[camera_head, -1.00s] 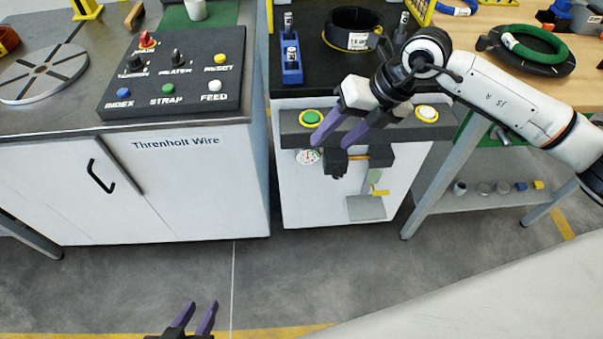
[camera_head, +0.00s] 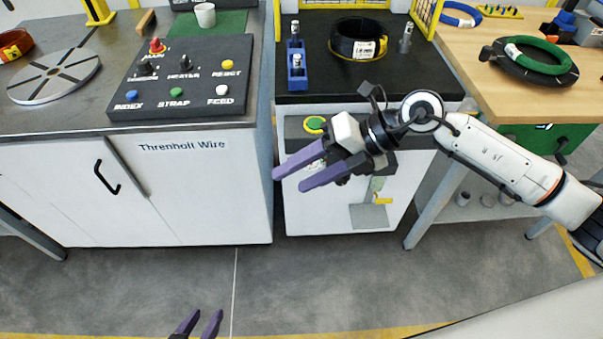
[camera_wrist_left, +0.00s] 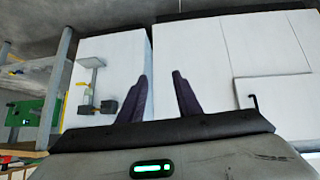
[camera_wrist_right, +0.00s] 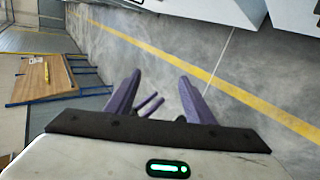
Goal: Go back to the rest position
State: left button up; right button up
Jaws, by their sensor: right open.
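My right gripper (camera_head: 290,180) is open and empty, with purple fingers pointing left in front of the white cabinet below the black-topped station. It hides part of the station's front. Its fingers also show apart in the right wrist view (camera_wrist_right: 160,75), over the floor. My left gripper (camera_head: 204,316) is open and empty, low at the bottom edge of the head view, over the floor. In the left wrist view (camera_wrist_left: 160,76) its fingers are apart, facing white cabinet fronts. Neither gripper touches anything that I can see.
A control panel (camera_head: 190,108) sits on the left counter. The station top holds a black coil (camera_head: 345,45) and a blue holder (camera_head: 297,75). A green coil (camera_head: 540,58) lies on the wooden table (camera_head: 515,100) at right. The floor (camera_head: 120,290) before the cabinets is clear.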

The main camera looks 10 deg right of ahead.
dwell(0.3)
jog(key=s+a+r+m+t+y, duration=0.25)
jog(key=a+r+m+y, duration=0.25)
jog(key=a+y, duration=0.25)
jog(key=w+d+f+m+t+h, duration=0.3)
jog(key=d+f+m+t+h, duration=0.75)
jog(key=m, duration=0.95)
pick_arm(q)
jog(key=shift+s+a+f, duration=0.25)
jog(key=shift+a+f, duration=0.15)
jog(key=shift+f, duration=0.2)
jog(key=shift+s+a+f, duration=0.2)
jog(key=shift+a+f, duration=0.15)
jog(key=shift+f, duration=0.25)
pick_arm(e)
jog(key=s+d+f+m+g+h, duration=0.2)
jog(key=s+f+m+g, duration=0.1)
jog(key=s+f, duration=0.5)
jog(key=s+d+f+m+g+h, duration=0.2)
jog(key=s+f+m, duration=0.3)
jog(key=s+f, duration=0.4)
notch_tip(320, 180, down, 2)
jog(key=shift+s+d+f+g, duration=0.1)
jog(key=shift+s+d+g, duration=0.1)
jog(key=shift+d+g, duration=0.45)
